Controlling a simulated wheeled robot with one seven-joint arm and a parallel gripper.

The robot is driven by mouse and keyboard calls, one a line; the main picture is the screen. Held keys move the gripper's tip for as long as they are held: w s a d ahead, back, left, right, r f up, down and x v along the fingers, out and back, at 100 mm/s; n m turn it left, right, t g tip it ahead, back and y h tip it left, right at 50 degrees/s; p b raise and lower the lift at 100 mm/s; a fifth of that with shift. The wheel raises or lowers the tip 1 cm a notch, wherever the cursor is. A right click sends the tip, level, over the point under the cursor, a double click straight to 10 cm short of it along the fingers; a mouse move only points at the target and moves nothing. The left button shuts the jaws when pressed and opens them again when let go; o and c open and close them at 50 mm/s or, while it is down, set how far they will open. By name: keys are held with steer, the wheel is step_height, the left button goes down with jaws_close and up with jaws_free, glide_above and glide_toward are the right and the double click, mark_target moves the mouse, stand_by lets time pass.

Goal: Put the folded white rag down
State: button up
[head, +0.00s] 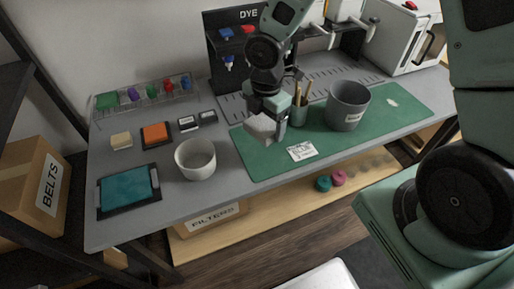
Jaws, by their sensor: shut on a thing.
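The folded white rag (261,128) is in the head view, held between the jaws of my gripper (270,122). My gripper is shut on it and points down over the left part of the green mat (245,160). The rag looks to be a little above the mat, but I cannot tell the exact gap. Part of the rag is hidden behind the gripper fingers.
A white label card (302,151) lies on the mat below the rag. A white bowl (195,159) is left of the mat, beside a teal pad (128,191). The mat's front right is clear.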

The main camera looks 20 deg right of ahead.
mark_target(264, 154)
step_height(264, 154, down, 10)
steer(key=shift+r+b, duration=0.1)
steer(key=shift+b, duration=0.65)
steer(key=o, duration=1)
steer(key=shift+f, duration=0.2)
steer(key=shift+c, duration=0.2)
steer(key=shift+r, duration=0.1)
step_height(264, 154, up, 11)
steer(key=shift+w+r+p, duration=0.1)
steer(key=shift+p, duration=0.95)
steer(key=shift+a+r, duration=0.1)
steer(key=shift+r, duration=0.5)
steer(key=s+a+r+m, duration=0.3)
steer(key=s+r+m, duration=0.3)
steer(key=s, duration=0.4)
steer(key=s+a+r+m, duration=0.3)
steer(key=s+r+m, duration=0.3)
steer(key=s+m, duration=0.2)
steer(key=shift+s+a+r+m+y, duration=0.25)
steer(key=shift+s+a+m+y, duration=0.1)
steer(key=shift+s, duration=0.85)
